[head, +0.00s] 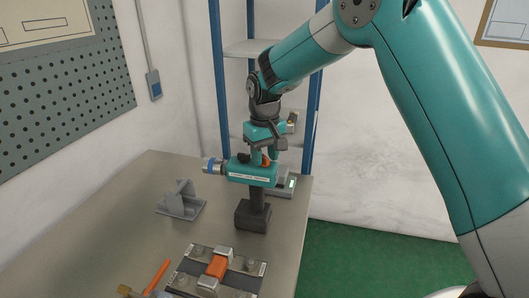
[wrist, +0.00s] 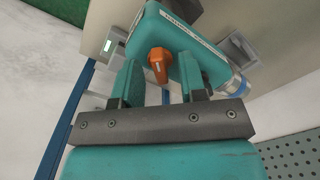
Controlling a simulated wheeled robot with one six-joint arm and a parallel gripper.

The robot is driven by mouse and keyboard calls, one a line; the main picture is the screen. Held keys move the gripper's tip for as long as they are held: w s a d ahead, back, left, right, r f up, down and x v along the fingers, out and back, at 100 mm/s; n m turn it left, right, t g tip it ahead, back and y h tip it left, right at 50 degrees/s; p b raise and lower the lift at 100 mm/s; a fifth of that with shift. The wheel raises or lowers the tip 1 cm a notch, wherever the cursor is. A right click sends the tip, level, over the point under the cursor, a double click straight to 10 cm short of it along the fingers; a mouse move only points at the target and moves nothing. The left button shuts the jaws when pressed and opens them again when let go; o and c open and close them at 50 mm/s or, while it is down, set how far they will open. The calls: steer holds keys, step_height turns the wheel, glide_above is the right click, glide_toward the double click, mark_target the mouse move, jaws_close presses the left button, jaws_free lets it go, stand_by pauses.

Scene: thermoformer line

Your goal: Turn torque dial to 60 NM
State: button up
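The teal power tool (head: 252,174) stands upright on its dark base (head: 252,216) on the table, with a silver and blue nose pointing left in the head view. Its orange dial (head: 265,161) is on top and also shows in the wrist view (wrist: 159,64) as a pointer-shaped knob. My gripper (head: 264,150) is directly above the tool, pointing down. In the wrist view my gripper (wrist: 158,76) is open, with one finger on each side of the dial and a visible gap on both sides. The dial's scale marks cannot be read.
A small grey box with a green display (head: 283,184) stands behind the tool; its reading is illegible. A grey cradle (head: 181,200) is left on the table (head: 130,215). A fixture with an orange block (head: 217,266) is in front. A blue-post shelf (head: 248,48) stands behind.

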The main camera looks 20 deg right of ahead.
jaws_close()
steer(key=shift+m, duration=0.4)
steer(key=m, duration=0.3)
steer(key=shift+m, duration=2.4)
jaws_free()
